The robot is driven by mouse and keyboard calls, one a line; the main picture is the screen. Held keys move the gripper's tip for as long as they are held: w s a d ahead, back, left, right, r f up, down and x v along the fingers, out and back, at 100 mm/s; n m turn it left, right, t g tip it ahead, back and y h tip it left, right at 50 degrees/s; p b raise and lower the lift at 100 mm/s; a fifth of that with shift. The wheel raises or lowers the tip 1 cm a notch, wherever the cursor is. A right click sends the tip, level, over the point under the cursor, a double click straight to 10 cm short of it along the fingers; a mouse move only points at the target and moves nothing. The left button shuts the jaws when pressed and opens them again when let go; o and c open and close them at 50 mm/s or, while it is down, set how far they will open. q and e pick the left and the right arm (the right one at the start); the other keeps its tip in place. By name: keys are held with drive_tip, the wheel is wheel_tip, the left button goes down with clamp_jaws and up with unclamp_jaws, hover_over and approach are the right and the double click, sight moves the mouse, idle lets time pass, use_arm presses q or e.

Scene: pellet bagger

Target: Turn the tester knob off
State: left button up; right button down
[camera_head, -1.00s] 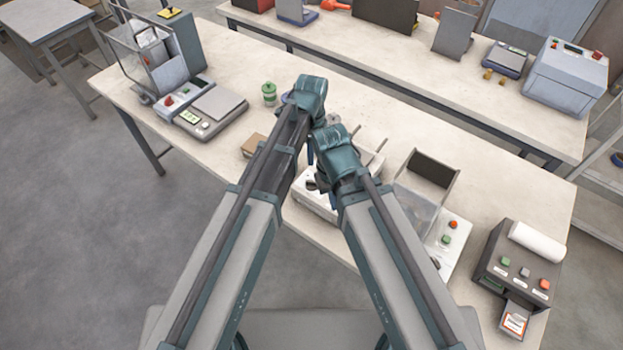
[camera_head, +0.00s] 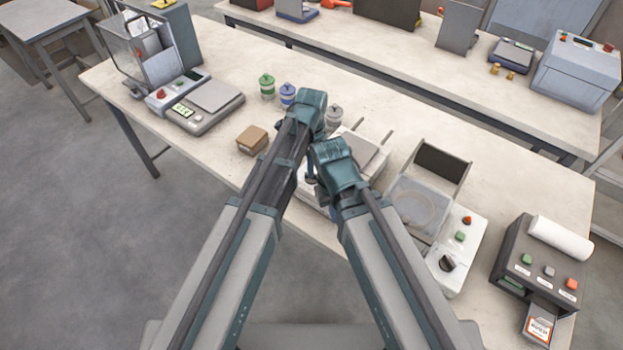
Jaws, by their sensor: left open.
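A black knob (camera_head: 447,263) sits at the front of a white unit with a clear-lidded chamber (camera_head: 418,203), which looks like the tester. A red button (camera_head: 467,221) and a green button (camera_head: 460,236) are behind the knob on the same panel. The knob's exact setting is too small to read. My left gripper (camera_head: 311,181) shows only in part between my two forearms, open, over another white machine, well left of the knob. My right gripper is hidden behind its own wrist and arm, left of the tester.
A dark printer (camera_head: 514,262) with a paper roll stands right of the tester. A white machine (camera_head: 362,148) is under my wrists. Green (camera_head: 267,86), blue (camera_head: 288,94) and grey (camera_head: 334,116) jars and a cardboard box (camera_head: 252,140) stand left. A scale (camera_head: 206,105) is farther left.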

use_arm(q)
wheel_tip(320, 180, down, 3)
drive_tip(key=shift+f+b, duration=0.2)
drive_tip(key=shift+b, duration=0.95)
use_arm(e)
wheel_tip(320, 180, down, 3)
drive_tip(key=shift+f, duration=0.2)
use_arm(q)
clamp_jaws()
